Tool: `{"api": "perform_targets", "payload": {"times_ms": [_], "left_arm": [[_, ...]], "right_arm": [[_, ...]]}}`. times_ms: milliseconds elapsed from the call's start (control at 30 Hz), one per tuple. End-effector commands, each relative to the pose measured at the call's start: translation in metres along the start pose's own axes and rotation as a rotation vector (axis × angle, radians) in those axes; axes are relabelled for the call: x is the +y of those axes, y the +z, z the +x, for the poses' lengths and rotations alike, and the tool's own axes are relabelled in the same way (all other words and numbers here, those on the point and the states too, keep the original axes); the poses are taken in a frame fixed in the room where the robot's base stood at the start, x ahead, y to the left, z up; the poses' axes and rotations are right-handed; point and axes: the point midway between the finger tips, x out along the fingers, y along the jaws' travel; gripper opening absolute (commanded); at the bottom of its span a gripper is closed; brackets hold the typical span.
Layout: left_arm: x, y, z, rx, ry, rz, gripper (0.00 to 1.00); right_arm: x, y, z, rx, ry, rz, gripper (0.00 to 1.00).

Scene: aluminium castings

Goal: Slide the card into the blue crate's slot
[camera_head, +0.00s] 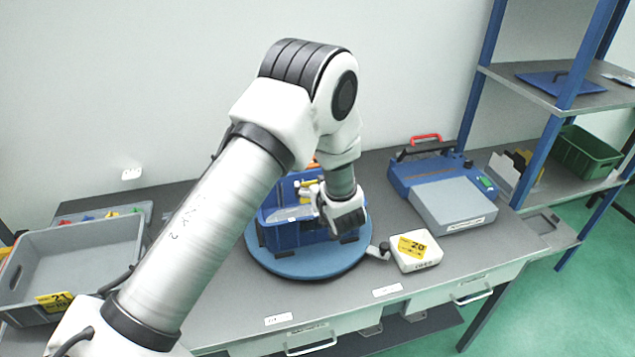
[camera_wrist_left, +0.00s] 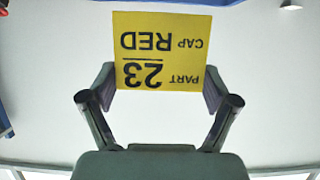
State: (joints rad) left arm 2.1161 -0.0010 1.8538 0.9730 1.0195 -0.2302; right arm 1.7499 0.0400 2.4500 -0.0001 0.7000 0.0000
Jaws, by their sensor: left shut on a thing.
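The card (camera_wrist_left: 158,48) is yellow with black print reading "PART 23 CAP RED", upside down in the left wrist view. My left gripper (camera_wrist_left: 160,84) is shut on it, one finger at each side edge. The blue crate (camera_head: 282,236) stands on a round blue turntable (camera_head: 308,264) in the head view. There my left gripper (camera_head: 336,208) is at the crate's right side, and its fingers are hard to make out. Small yellow patches show by the crate, but I cannot tell which is the card. The slot is not clearly visible. My right gripper is not in view.
A grey tray (camera_head: 70,258) stands at the left. A white box with a yellow "20" label (camera_head: 416,254) sits right of the turntable. A blue case with a grey front (camera_head: 452,204) is behind it. A shelf (camera_head: 540,92) with a green bin (camera_head: 584,152) stands at the right.

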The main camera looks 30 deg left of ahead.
Motion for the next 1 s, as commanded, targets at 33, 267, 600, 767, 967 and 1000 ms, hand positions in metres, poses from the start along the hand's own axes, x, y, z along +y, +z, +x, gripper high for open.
{"api": "perform_targets", "payload": {"times_ms": [33, 267, 600, 767, 967, 1000], "left_arm": [[0.000, 0.010, 0.004, 0.000, 0.000, 0.001, 0.68], [0.000, 0.034, 0.014, -0.001, 0.000, 0.000, 0.68], [0.000, 0.041, 0.017, 0.000, 0.001, -0.001, 0.68], [0.000, 0.041, 0.017, 0.000, 0.001, 0.000, 0.68], [0.000, 0.041, 0.017, 0.000, 0.001, 0.000, 0.68], [-0.001, 0.041, 0.017, 0.000, 0.001, 0.000, 0.68]], "right_arm": [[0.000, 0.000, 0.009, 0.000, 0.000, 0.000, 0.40], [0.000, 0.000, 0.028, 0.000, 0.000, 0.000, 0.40], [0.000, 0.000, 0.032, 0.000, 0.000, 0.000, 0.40], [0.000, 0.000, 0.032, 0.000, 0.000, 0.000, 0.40], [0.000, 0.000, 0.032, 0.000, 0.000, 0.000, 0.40], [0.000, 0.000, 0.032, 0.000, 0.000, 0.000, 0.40]]}}
